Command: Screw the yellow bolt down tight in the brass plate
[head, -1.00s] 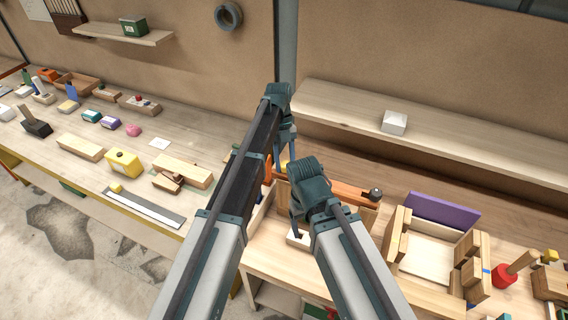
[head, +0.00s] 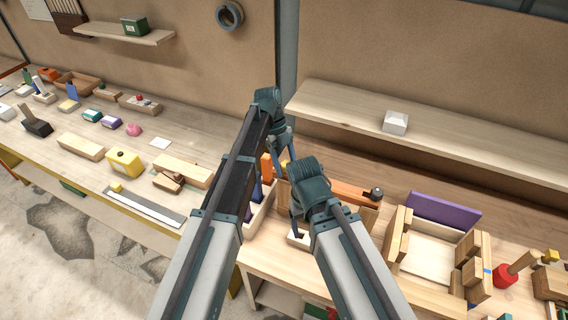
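My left gripper (head: 283,158) points down over the back of the near bench, beside an orange-handled tool. A small yellow piece (head: 284,167) shows just by its fingertips, mostly covered; I cannot tell whether it is the yellow bolt or whether the gripper touches it. My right gripper (head: 296,228) points down in front of a wooden block stand, over a pale piece with a dark opening. The finger gaps of both grippers are too small and covered to read. I cannot make out the brass plate; the arms hide much of this area.
A wooden holder with orange and blue handles (head: 267,167) stands between my arms. An orange-brown bar with a dark knob (head: 376,193) lies to their right. A wooden frame with a purple panel (head: 443,209) and a red-based mallet (head: 504,277) stand farther right. A shelf (head: 450,140) runs behind.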

